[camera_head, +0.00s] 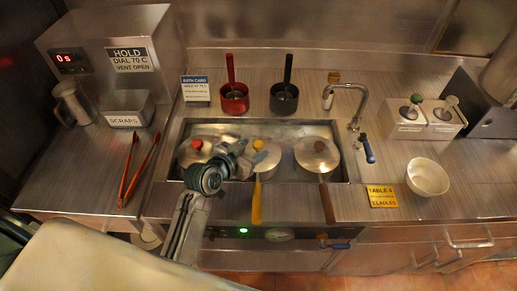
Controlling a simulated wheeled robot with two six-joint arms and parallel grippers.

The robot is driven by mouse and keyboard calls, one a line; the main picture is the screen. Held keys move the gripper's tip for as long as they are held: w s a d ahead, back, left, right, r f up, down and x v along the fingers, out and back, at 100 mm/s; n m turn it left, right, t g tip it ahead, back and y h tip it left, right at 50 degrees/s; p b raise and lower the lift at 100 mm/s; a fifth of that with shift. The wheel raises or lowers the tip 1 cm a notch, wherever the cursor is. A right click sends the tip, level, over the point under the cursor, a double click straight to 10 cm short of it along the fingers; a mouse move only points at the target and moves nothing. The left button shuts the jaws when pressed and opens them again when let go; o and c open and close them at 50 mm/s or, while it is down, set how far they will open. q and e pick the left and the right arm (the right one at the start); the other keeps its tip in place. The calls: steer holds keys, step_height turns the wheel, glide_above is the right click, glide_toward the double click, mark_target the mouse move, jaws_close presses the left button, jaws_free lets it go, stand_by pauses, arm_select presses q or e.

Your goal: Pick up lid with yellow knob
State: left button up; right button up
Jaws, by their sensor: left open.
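The lid with the yellow knob (258,144) sits on the middle pot in the sunken steel well, and the pot's yellow handle (256,204) points toward the front. My left gripper (248,153) comes in from the lower left and is open right beside the yellow knob. Its wrist and fingers cover the left part of this lid. I cannot tell whether the fingers touch the knob. My right gripper is not in view.
A red-knobbed lid (197,144) sits left and another lidded pot (317,154) right in the well. Red (234,98) and black (284,98) ladle pots stand behind. A faucet (352,97), white bowl (427,177) and orange tongs (138,169) are around.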

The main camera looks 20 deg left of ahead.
mark_target(257, 145)
arm_select(q)
steer(key=shift+w+d+f, duration=0.1)
steer(key=shift+w, duration=0.25)
steer(key=p+x, duration=0.1)
steer(key=x, duration=0.1)
steer(key=p+x, duration=0.1)
steer(key=x, duration=0.1)
steer(key=shift+w+f+p, duration=0.15)
steer(key=shift+w+p, duration=0.2)
steer(key=shift+p, duration=0.05)
steer(key=shift+w+f, duration=0.15)
steer(key=shift+w, duration=0.1)
steer(key=shift+w+f, duration=0.1)
steer(key=c, duration=1.1)
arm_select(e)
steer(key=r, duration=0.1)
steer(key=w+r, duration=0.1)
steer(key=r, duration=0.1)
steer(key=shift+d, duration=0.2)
